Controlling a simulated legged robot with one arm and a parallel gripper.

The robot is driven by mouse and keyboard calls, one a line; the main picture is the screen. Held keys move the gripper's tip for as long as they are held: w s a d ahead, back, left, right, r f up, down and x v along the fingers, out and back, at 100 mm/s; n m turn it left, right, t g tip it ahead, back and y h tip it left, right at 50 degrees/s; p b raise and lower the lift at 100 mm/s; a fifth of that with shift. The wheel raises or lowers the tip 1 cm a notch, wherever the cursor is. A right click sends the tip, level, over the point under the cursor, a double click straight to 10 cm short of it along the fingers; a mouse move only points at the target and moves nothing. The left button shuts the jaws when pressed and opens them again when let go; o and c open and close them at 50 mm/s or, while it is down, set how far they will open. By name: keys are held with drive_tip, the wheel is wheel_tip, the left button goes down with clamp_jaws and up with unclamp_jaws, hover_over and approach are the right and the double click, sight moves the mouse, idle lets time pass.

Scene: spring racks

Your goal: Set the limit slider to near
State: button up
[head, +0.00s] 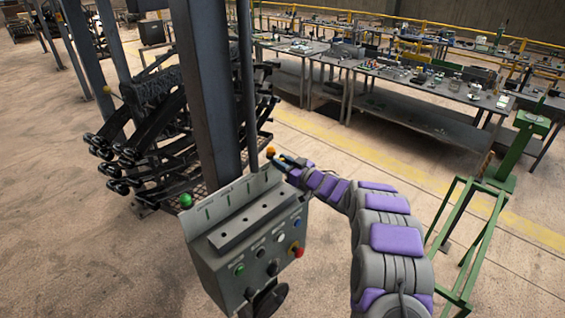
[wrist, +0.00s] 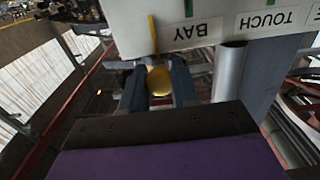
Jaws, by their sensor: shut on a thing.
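My gripper (head: 281,161) is at the right end of the upright back plate (head: 228,198) of a grey control box. In the wrist view its two fingers (wrist: 159,88) stand on either side of a round yellow knob (wrist: 159,80), and it is shut on this knob. The knob shows orange in the head view (head: 270,152); it looks like the limit slider's handle. In the wrist view a white plate behind it has upside-down labels BAY (wrist: 191,31) and TOUCH (wrist: 270,19). A yellow mark lies by BAY, in line with the knob. No NEAR label is readable.
The control box (head: 250,265) carries several buttons and a red knob (head: 296,250). A dark steel post (head: 205,90) stands behind it, with a rack of black springs (head: 165,125) to the left. A green frame (head: 470,245) stands at right. Open floor lies at left.

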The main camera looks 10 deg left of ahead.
clamp_jaws()
drive_tip(key=shift+a, duration=0.1)
drive_tip(key=shift+s+a+b, duration=0.7)
drive_tip(key=shift+s+a, duration=0.15)
drive_tip(key=shift+s, duration=0.25)
drive_tip(key=shift+o, duration=1.7)
unclamp_jaws()
drive_tip(key=o, duration=0.3)
drive_tip(key=shift+s+a, duration=0.1)
drive_tip(key=shift+a, duration=0.05)
